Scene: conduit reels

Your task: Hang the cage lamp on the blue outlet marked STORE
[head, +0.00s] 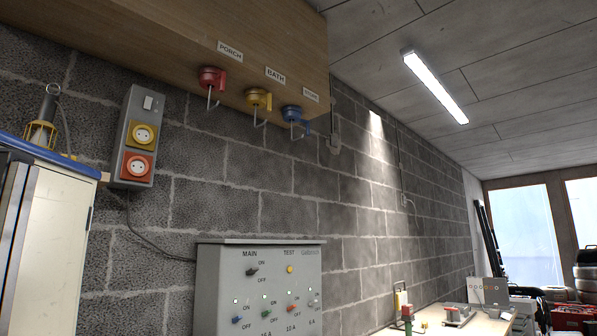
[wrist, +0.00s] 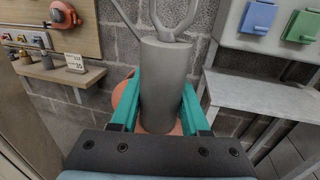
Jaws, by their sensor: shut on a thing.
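In the wrist view my gripper (wrist: 160,92), with teal fingers, is shut on a grey cylinder with a hook on top. It looks like the handle of the cage lamp (wrist: 166,75); orange parts show below and behind it. My gripper is not seen in the head view. The blue outlet (head: 292,114) is under the wooden cabinet in the head view, with a bare metal hook below. Its small label (head: 311,95) is hard to read. A yellow-caged lamp (head: 42,130) with a ring stands at the far left; I cannot tell its link to the held one.
Left of the blue outlet are a yellow outlet (head: 259,98) marked BATH and a red outlet (head: 212,78) marked PORCH, both with hooks. A grey socket box (head: 133,180) is on the wall, above a grey switch panel (head: 222,280). A shelf (wrist: 245,95) is right in the wrist view.

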